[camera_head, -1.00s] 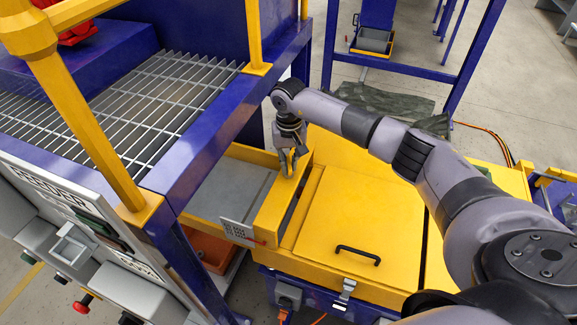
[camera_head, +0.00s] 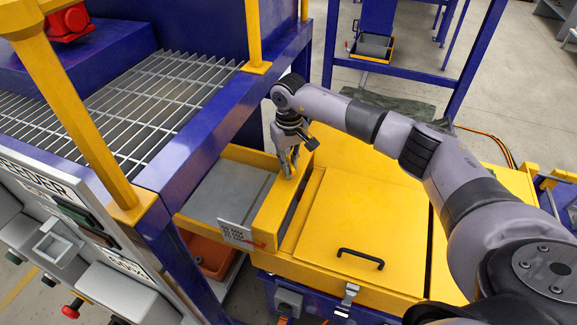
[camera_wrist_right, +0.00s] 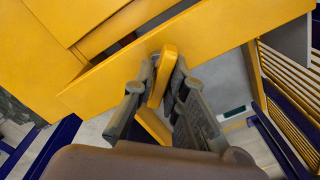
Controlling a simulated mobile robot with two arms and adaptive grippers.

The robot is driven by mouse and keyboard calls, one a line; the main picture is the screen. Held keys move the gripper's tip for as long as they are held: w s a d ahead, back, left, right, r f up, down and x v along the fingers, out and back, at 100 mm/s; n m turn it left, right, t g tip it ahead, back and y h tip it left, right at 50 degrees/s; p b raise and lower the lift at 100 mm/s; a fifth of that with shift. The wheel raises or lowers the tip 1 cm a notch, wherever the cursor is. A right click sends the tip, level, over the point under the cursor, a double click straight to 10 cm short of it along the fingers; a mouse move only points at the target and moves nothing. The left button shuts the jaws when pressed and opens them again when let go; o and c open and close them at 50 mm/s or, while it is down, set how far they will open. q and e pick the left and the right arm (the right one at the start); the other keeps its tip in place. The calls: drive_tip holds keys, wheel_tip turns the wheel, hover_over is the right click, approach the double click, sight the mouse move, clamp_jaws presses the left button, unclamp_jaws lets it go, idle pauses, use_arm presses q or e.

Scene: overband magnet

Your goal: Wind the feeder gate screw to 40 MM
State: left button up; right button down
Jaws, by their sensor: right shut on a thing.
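My right gripper (camera_head: 289,166) reaches down at the top of the yellow feeder frame. In the right wrist view its two fingers (camera_wrist_right: 163,82) are closed on a small yellow bar (camera_wrist_right: 164,72), which looks like the screw's handle. The screw itself is hidden. A grey plate (camera_head: 218,188) lies inside the yellow frame (camera_head: 274,213). A small white plate with dark marks (camera_head: 236,233) is at the front, with a red pointer beside it. The marks are too small to read. My left gripper is not in view.
A yellow cover with a black handle (camera_head: 359,258) lies right of the frame. A blue post and beam (camera_head: 220,118) with a grating (camera_head: 140,105) stand close to the left. A control panel with buttons (camera_head: 71,309) is at lower left. An orange bin (camera_head: 212,256) sits below.

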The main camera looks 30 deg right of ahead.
sight(289, 161)
drive_tip(key=shift+n+b, duration=0.6)
drive_tip(key=shift+n, duration=0.4)
drive_tip(key=c, duration=1.5)
unclamp_jaws()
drive_tip(key=shift+a, duration=0.1)
drive_tip(key=shift+c, duration=0.2)
drive_tip(key=shift+r, duration=0.1)
wheel_tip(289, 161, up, 12)
drive_tip(key=shift+c, duration=0.2)
